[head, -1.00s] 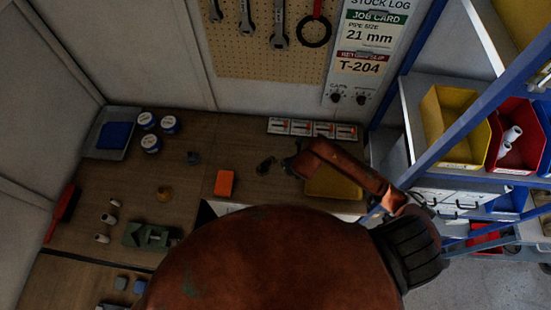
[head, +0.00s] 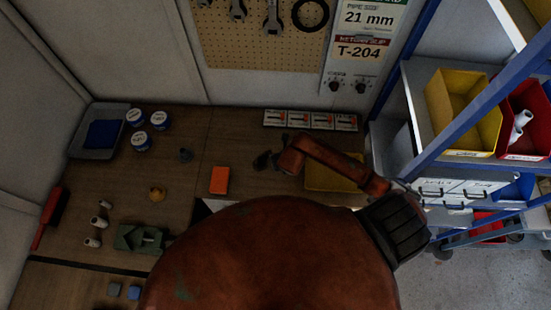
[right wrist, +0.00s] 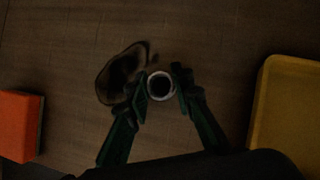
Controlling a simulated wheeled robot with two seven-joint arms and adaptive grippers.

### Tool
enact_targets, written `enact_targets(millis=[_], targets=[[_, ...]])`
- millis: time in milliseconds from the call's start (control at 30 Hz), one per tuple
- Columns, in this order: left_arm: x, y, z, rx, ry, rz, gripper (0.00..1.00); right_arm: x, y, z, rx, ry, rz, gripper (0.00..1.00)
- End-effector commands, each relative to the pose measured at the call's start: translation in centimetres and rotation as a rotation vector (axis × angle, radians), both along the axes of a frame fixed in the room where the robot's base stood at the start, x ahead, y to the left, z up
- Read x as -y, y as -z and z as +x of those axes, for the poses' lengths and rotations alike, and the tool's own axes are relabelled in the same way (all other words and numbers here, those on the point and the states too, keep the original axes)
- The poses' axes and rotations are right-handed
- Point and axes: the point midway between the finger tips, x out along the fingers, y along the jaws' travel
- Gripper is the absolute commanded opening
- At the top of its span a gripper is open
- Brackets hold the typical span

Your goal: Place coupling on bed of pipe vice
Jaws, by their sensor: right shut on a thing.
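In the right wrist view my right gripper (right wrist: 160,87) is shut on a white ring-shaped coupling (right wrist: 160,86), seen end-on with a dark bore, above the brown bench. In the head view my right arm reaches over the bench between the orange block and the yellow tray. Its fingers and the coupling are too dark and small to make out there. The green pipe vice (head: 140,238) sits at the front left of the bench, well left of that arm. Its bed is too small to read clearly. My left gripper is not in view.
An orange block (head: 219,180) and a yellow tray (head: 318,181) lie either side of the right gripper. Several small white fittings (head: 93,242) stand left of the vice. Blue-lidded tubs (head: 141,140) and a grey tray (head: 75,151) are at back left. A shelf rack stands right.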

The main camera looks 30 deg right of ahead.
Motion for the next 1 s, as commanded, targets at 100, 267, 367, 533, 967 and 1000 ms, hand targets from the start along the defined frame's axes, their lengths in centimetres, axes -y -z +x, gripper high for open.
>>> enact_targets(millis=[100, 267, 367, 533, 967, 1000], targets=[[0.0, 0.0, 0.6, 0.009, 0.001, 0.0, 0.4, 0.0, 0.0, 0.1, 0.001, 0.0, 0.001, 0.08], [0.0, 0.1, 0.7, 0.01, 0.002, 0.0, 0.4, -0.1, 0.1, 0.1, 0.001, -0.003, 0.001, 0.27], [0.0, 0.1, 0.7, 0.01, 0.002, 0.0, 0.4, -0.2, 0.1, 0.1, 0.001, -0.004, 0.0, 0.34], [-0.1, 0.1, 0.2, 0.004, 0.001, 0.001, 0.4, -0.2, 0.1, 0.2, 0.001, -0.004, 0.001, 0.39], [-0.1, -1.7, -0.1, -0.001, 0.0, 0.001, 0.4, -0.4, -2.7, -1.0, 0.003, -0.006, 0.0, 0.39], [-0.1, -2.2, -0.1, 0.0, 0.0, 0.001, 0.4, -0.5, -3.5, -1.5, 0.002, -0.006, 0.0, 0.39]])
